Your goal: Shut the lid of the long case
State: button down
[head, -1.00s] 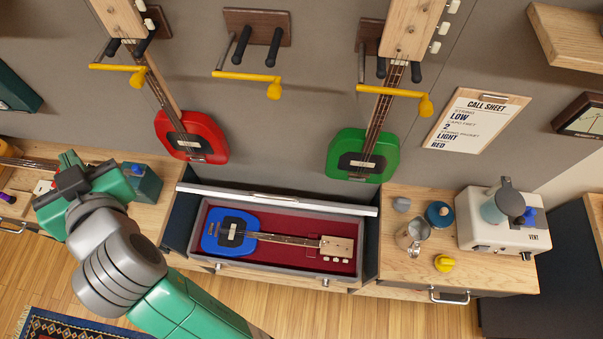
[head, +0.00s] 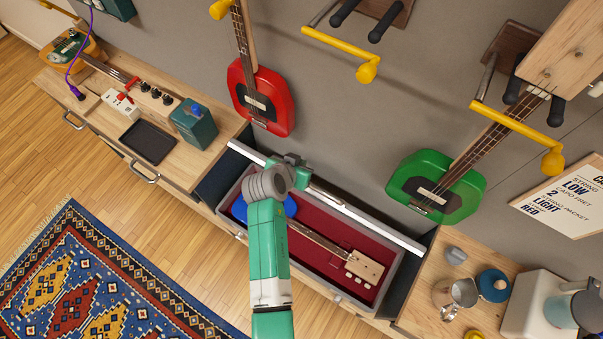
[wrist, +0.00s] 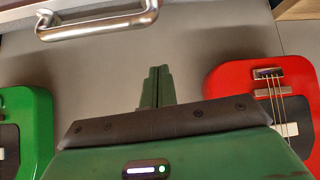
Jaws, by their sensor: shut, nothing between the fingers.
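The long case (head: 385,303) stands open, with grey walls and a red lining. A blue guitar with a pale headstock (head: 364,268) lies inside, its body partly hidden by my arm. The lid (head: 393,235) is raised at the back of the case; its pale edge runs along the wall side. In the wrist view a metal handle (wrist: 95,24) shows on a pale surface at the top left. My gripper (head: 300,172) is over the left half of the case, close to the lid's edge. In the wrist view its fingers (wrist: 157,88) are together and empty; I cannot tell whether it touches the lid.
A red guitar (head: 260,95) and a green guitar (head: 437,187) hang on the wall above the case. The left counter holds a black tray (head: 148,141) and a teal box (head: 193,125). A metal jug (head: 457,295) stands on the right counter. A patterned rug (head: 100,290) lies in front.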

jog(key=x, duration=0.4)
jog(key=shift+s+a+f, duration=0.1)
jog(key=shift+s+f, duration=0.05)
jog(key=shift+f, duration=0.15)
jog(key=shift+s+a+f, duration=0.2)
jog(key=shift+s+f, duration=0.15)
jog(key=shift+s, duration=0.35)
jog(key=shift+s+a+f, duration=0.25)
jog(key=shift+s+f, duration=0.15)
jog(key=shift+s, duration=0.3)
